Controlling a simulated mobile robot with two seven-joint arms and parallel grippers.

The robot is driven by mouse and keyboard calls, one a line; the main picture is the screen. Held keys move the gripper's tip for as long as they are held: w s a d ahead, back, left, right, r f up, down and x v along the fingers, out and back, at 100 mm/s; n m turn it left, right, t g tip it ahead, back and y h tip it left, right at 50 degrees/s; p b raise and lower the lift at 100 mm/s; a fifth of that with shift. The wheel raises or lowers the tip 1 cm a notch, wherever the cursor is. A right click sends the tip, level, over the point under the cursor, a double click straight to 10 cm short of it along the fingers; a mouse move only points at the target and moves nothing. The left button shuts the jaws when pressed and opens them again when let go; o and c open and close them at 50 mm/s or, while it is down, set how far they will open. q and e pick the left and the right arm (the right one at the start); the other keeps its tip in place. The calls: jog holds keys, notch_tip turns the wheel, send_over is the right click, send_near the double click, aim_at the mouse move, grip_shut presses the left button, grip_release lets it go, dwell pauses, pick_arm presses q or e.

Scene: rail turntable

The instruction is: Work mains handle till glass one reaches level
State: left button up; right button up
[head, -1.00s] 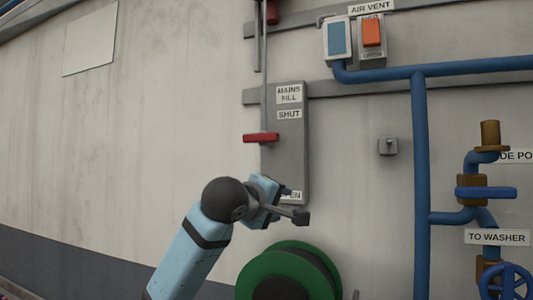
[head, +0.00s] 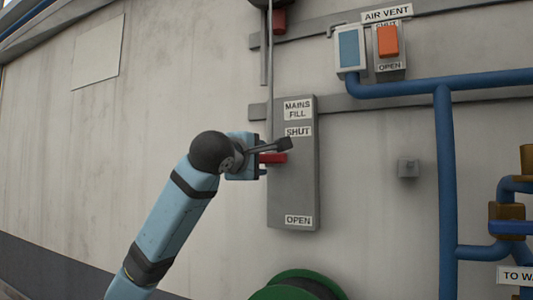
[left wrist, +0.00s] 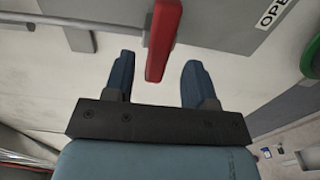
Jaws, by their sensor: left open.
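The mains handle is a red bar (head: 274,158) on the grey plate (head: 300,180) labelled MAINS FILL. It sits a little below the SHUT label and well above the OPEN label. My left gripper (head: 260,160) is at the handle's left end in the head view and hides part of it. In the left wrist view the gripper (left wrist: 161,82) is open, and the red handle (left wrist: 163,38) reaches into the gap between its two fingers, with a gap visible on both sides. My right gripper is not in view. No glass shows in these frames.
A thin vertical rod (head: 270,70) runs up from the handle. An air vent switch (head: 388,45) is at upper right. Blue pipes (head: 445,180) run along the right. A green reel (head: 297,287) is below the plate.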

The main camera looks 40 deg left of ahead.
aim_at(264, 157)
pick_arm(q)
jog(key=p+x, duration=0.1)
jog(key=x, duration=0.2)
jog(key=shift+w+r, duration=0.15)
jog(key=shift+w, duration=0.2)
jog(key=shift+w+a, duration=0.15)
jog(key=shift+w, duration=0.2)
jog(key=shift+a, duration=0.1)
grip_shut()
jog(key=shift+r+b, duration=0.45)
jog(key=shift+r, duration=0.95)
